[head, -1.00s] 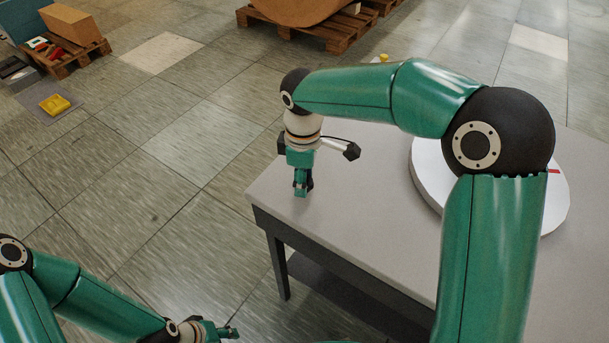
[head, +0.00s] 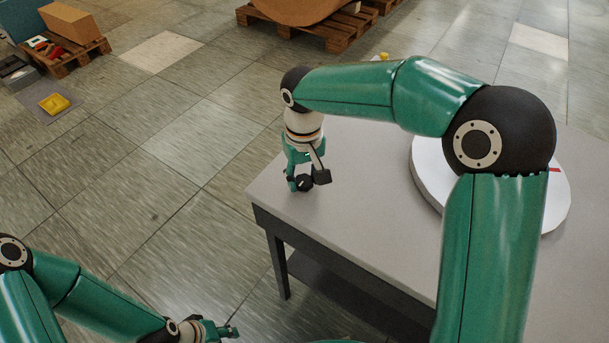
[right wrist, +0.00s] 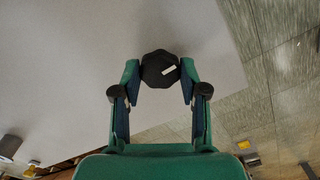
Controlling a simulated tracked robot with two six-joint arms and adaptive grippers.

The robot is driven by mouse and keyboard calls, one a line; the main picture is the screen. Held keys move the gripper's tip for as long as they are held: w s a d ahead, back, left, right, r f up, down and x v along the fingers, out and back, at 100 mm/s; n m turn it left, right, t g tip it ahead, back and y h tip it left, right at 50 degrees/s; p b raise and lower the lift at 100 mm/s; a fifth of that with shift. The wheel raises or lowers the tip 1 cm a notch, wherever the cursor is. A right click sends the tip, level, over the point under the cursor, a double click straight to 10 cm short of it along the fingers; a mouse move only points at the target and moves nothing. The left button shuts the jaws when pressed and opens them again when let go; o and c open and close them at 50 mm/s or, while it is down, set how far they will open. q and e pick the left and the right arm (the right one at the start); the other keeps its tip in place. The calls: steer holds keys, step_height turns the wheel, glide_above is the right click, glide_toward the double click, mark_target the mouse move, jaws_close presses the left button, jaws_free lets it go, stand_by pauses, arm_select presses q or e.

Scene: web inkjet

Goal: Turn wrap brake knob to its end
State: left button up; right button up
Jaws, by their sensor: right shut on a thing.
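The wrap brake knob (right wrist: 160,69) is a dark, many-sided knob with a short white mark on its top, over the grey table in the right wrist view. The white mark points to the right and slightly up there. My right gripper (right wrist: 159,80) has its two green fingers on either side of the knob and is shut on it. In the head view my right gripper (head: 299,184) points down near the left corner of the grey table (head: 370,215); the knob is hard to make out there. My left gripper (head: 234,331) is low, beside the table, apart from it; its fingers are too small to judge.
A white disc (head: 428,178) with a red mark lies on the table, partly hidden behind my right arm. Pallets (head: 325,36) stand on the floor at the back, and a yellow item (head: 54,104) lies at the left. The table's front middle is clear.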

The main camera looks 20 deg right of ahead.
steer(key=m, duration=0.7)
steer(key=shift+w+r+b, duration=0.15)
steer(key=shift+w+b, duration=0.05)
steer(key=shift+b, duration=0.2)
steer(key=m, duration=0.6)
steer(key=shift+d+m+b, duration=0.1)
steer(key=shift+m+b, duration=0.2)
steer(key=shift+b, duration=0.1)
steer(key=m+b, duration=0.1)
steer(key=m, duration=1)
steer(key=shift+s+b, duration=0.1)
steer(key=shift+b, duration=0.2)
steer(key=shift+m, duration=0.9)
steer(key=shift+m+b, duration=0.4)
steer(key=shift+b, duration=0.25)
steer(key=m+b, duration=0.2)
steer(key=b, duration=0.4)
steer(key=m+b, duration=0.1)
steer(key=b, duration=0.5)
steer(key=shift+f+m, duration=0.4)
steer(key=shift+s+r+b, duration=0.1)
steer(key=shift+r+b, duration=0.25)
steer(key=shift+b, duration=0.55)
